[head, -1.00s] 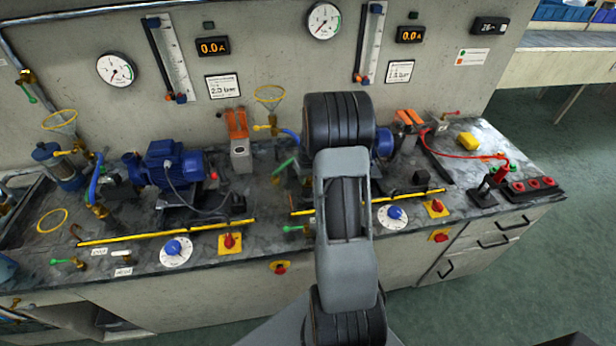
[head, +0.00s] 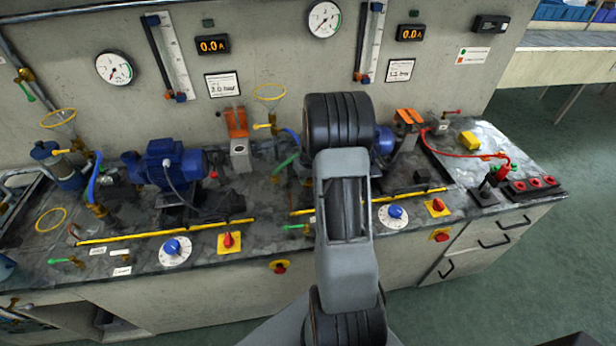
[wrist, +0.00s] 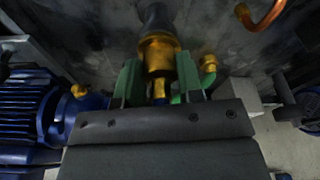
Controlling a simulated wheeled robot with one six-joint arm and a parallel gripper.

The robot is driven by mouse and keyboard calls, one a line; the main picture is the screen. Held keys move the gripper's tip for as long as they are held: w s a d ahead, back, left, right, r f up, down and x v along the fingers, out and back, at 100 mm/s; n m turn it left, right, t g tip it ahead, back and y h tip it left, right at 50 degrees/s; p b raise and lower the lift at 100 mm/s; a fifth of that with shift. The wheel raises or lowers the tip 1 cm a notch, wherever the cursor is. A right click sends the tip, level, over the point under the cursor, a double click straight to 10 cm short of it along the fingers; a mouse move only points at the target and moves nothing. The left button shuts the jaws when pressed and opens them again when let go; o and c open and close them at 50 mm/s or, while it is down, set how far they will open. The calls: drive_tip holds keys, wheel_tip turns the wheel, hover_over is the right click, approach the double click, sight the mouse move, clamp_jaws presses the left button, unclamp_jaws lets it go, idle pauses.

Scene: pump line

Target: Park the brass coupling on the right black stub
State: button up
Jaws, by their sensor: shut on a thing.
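In the wrist view the brass coupling (wrist: 160,52) sits between the green fingers of my gripper (wrist: 159,80), which is shut on it. A dark cylindrical piece (wrist: 157,14) lies in line beyond the coupling; I cannot tell whether it is a black stub or a hose, or whether the two touch. A narrower brass end and a blue bit show on the near side of the coupling. In the head view my arm hides the gripper and the coupling. The right black stub cannot be made out for certain.
A blue motor (wrist: 28,108) is close at the left in the wrist view. A brass elbow (wrist: 208,68) is just right of the fingers, and a copper pipe (wrist: 262,18) curves at the upper right. In the head view a red hose (head: 462,155) crosses the bench's right part.

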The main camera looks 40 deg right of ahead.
drive_tip(key=shift+f, duration=0.1)
drive_tip(key=o, duration=1)
drive_tip(key=shift+s+a+r+p, duration=0.1)
drive_tip(key=shift+s+r+p, duration=0.1)
drive_tip(key=shift+r+p, duration=0.6)
drive_tip(key=shift+s+r+p, duration=0.2)
drive_tip(key=shift+r+p, duration=0.05)
drive_tip(key=shift+r, duration=0.9)
drive_tip(key=shift+s+a+r+p, duration=0.1)
drive_tip(key=shift+s+r+p, duration=0.1)
drive_tip(key=shift+r+p, duration=0.6)
drive_tip(key=shift+r, duration=0.25)
drive_tip(key=s+r, duration=0.1)
drive_tip(key=r, duration=0.3)
drive_tip(key=r+b, duration=0.1)
drive_tip(key=r, duration=0.4)
drive_tip(key=s+r+b, duration=0.1)
drive_tip(key=r, duration=0.3)
drive_tip(key=shift+s+a+r, duration=0.2)
drive_tip(key=shift+s+r, duration=0.05)
drive_tip(key=shift+s, duration=0.1)
